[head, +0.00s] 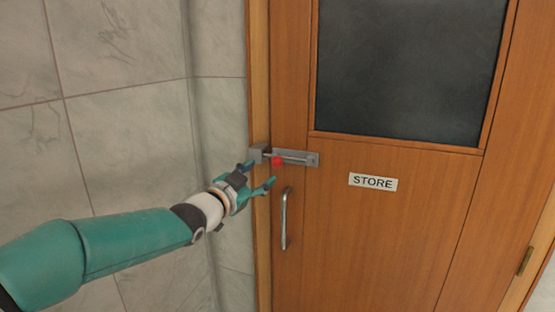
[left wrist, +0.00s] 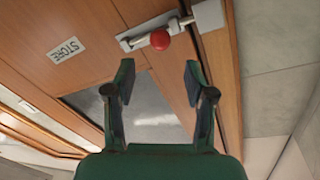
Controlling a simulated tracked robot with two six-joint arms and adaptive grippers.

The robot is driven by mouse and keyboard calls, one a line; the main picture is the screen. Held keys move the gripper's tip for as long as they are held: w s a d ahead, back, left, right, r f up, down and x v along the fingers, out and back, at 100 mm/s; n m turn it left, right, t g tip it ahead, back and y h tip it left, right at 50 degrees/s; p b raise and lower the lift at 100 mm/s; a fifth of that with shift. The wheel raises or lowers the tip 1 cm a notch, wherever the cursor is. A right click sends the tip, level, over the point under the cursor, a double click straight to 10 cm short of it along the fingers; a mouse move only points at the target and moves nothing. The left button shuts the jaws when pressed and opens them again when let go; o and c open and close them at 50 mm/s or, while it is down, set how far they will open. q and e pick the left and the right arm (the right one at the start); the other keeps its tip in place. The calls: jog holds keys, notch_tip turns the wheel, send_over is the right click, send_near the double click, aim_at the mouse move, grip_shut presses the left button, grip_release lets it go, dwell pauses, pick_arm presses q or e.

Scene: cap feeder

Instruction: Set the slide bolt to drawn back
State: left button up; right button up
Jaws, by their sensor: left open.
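The slide bolt (head: 300,158) is a grey metal plate and rod on the wooden door, near its left edge. Its red knob (head: 278,161) sits toward the left end of the plate, beside the grey keeper (head: 258,153) on the frame. The rod appears to reach the keeper. My left gripper (head: 262,176) is open and empty, just below and left of the knob. In the left wrist view the red knob (left wrist: 160,40) shows beyond the spread fingers (left wrist: 158,78), apart from them. My right gripper is in neither view.
The wooden door (head: 400,220) has a dark window (head: 410,70) and a STORE sign (head: 373,182). A vertical metal handle (head: 285,218) stands below the bolt, close to my left gripper. A tiled wall (head: 120,130) lies to the left.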

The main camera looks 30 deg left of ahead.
aim_at(275, 164)
pick_arm(q)
jog(key=w+p, duration=0.1)
jog(key=w, duration=0.2)
jog(key=w+p, duration=0.1)
jog(key=w, duration=0.2)
jog(key=w+p, duration=0.1)
jog(key=w, duration=0.2)
jog(key=shift+w+a, duration=0.35)
grip_shut()
